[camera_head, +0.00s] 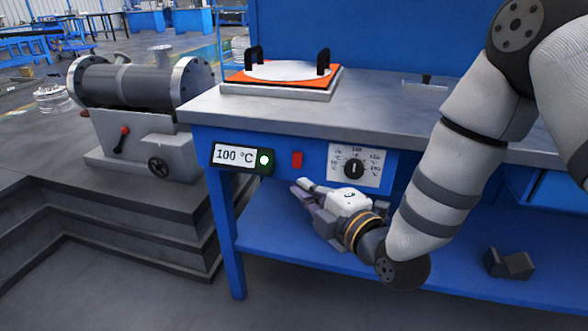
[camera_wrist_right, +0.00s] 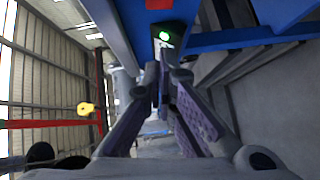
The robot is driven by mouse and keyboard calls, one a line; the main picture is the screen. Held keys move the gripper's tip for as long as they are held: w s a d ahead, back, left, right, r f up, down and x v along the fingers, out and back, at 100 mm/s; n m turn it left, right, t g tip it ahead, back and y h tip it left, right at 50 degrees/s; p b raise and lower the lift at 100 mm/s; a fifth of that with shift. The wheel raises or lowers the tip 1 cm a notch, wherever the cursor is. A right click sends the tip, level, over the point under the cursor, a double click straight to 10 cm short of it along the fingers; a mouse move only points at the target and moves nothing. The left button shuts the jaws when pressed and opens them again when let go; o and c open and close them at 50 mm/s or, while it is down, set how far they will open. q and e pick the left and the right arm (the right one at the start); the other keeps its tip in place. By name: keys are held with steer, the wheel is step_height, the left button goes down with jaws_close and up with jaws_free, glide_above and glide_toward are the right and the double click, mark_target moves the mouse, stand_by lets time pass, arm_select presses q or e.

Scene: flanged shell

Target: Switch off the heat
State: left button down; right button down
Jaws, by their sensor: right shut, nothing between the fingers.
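The front of the blue bench carries a display (camera_head: 233,156) reading 100 °C, with a lit green light (camera_head: 264,160) at its right end. The light also shows in the right wrist view (camera_wrist_right: 164,36). A small red switch (camera_head: 297,159) sits right of the display, and a black temperature dial (camera_head: 354,169) on a white scale plate is further right. My right gripper (camera_head: 300,187) is shut and empty, pointing left just below the red switch, apart from it in the picture. The red patch (camera_wrist_right: 158,3) at the wrist view's top edge appears to be the switch. My left gripper is out of view.
On the bench top (camera_head: 400,100) lies an orange plate (camera_head: 240,77) with a white disc (camera_head: 287,70) and two black handles. A blue lower shelf (camera_head: 285,240) runs beneath the gripper. A flanged metal cylinder (camera_head: 125,85) stands on a machine at left.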

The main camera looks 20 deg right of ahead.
mark_target(294, 168)
steer(key=shift+w+d+f+b, duration=0.15)
steer(key=shift+w+f+b, duration=0.1)
steer(key=shift+w, duration=1.45)
steer(key=shift+w+d+f+b, duration=0.15)
steer(key=shift+w+f+b, duration=0.15)
steer(key=shift+w, duration=1.35)
steer(key=shift+w+d+f+b, duration=0.15)
steer(key=shift+w+f+b, duration=0.1)
steer(key=shift+w, duration=1.45)
